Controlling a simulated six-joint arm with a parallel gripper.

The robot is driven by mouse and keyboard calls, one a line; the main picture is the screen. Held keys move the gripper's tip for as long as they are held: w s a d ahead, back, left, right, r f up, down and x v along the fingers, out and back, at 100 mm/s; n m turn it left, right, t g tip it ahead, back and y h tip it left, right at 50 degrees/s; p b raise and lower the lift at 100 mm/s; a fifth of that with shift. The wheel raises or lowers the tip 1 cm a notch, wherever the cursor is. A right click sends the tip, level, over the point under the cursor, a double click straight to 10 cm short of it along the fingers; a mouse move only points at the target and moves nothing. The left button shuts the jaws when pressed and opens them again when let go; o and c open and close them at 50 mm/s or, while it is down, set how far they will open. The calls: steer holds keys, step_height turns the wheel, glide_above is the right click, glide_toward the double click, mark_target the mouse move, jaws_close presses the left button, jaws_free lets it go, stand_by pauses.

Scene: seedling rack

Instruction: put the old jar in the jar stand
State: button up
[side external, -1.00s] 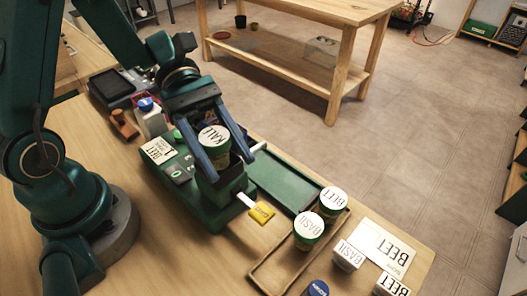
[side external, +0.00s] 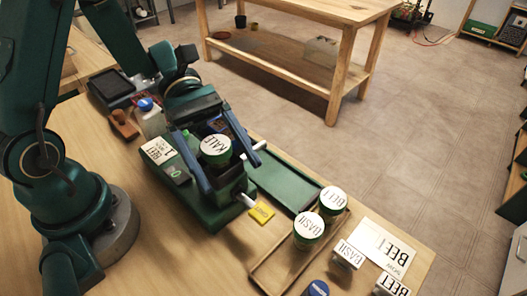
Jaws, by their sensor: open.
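A green jar with a white lid marked KALE (side external: 215,147) stands upright between the fingers of my gripper (side external: 219,165). The gripper is open, with one blue finger on each side of the jar, reaching down from above. The jar's lower part is inside the dark green jar stand (side external: 222,205); the fingers and the stand's walls hide its base, so I cannot tell how deep it sits. Two more green jars, marked BASIL (side external: 309,226) and BEET (side external: 332,200), stand in the wooden tray (side external: 262,266) on the right.
A yellow tag (side external: 262,212) lies beside the stand. A green flat tray (side external: 285,185) adjoins it. BASIL (side external: 348,254) and BEET (side external: 392,286) boxes and a BEET card (side external: 380,246) lie at the right. A white BEET card (side external: 157,150) is left of the gripper. The front left tabletop is clear.

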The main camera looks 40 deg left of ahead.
mark_target(212, 139)
steer(key=v, duration=0.4)
steer(key=shift+w, duration=0.1)
steer(key=shift+o, duration=0.6)
steer(key=shift+a+r, duration=0.2)
steer(key=shift+a, duration=0.35)
